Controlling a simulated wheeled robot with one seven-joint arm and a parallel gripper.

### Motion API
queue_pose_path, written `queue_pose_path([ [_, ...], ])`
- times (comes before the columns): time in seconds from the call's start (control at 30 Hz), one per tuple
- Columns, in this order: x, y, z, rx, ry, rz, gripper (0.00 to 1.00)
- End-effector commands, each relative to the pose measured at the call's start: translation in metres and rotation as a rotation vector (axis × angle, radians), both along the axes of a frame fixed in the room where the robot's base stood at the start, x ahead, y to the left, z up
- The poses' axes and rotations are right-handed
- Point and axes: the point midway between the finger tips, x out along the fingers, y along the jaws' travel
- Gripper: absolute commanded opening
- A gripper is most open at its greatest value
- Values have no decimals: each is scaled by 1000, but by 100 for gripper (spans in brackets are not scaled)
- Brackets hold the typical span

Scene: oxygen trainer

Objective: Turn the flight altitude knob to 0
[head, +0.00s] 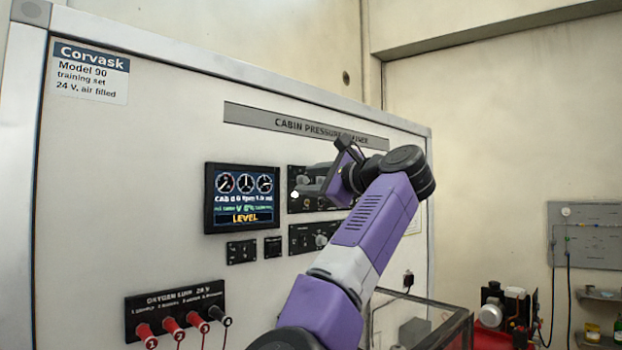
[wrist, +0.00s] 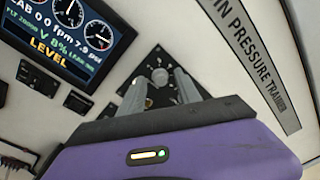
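The trainer's upper dark control panel (head: 298,205) is right of the display, partly hidden by my gripper (head: 312,186). In the wrist view this panel (wrist: 150,62) shows a round grey knob (wrist: 160,76). My gripper (wrist: 160,82) is open, with one finger on each side of this knob in the picture. I cannot tell whether the fingers touch it. The labels are too small to read, so I cannot tell which knob is flight altitude. The display (head: 242,198) reads LEVEL, and it also shows in the wrist view (wrist: 62,40).
A lower panel with a knob (head: 320,240) sits below, and two small switch panels (head: 241,251) sit under the display. Red plugs (head: 172,327) with leads stick out of the oxygen panel at lower left. A clear-sided box (head: 420,315) stands at lower right.

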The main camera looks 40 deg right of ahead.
Motion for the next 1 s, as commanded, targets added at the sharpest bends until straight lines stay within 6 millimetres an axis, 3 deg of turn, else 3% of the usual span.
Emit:
queue_pose_path([
  [0.13,0,0,0,0,0,0,38],
  [0.33,0,0,0,-1,0,0,0],
  [0.73,0,-1,-2,-38,2,-2,0],
  [1.0,0,-2,-4,-195,-2,-2,0],
])
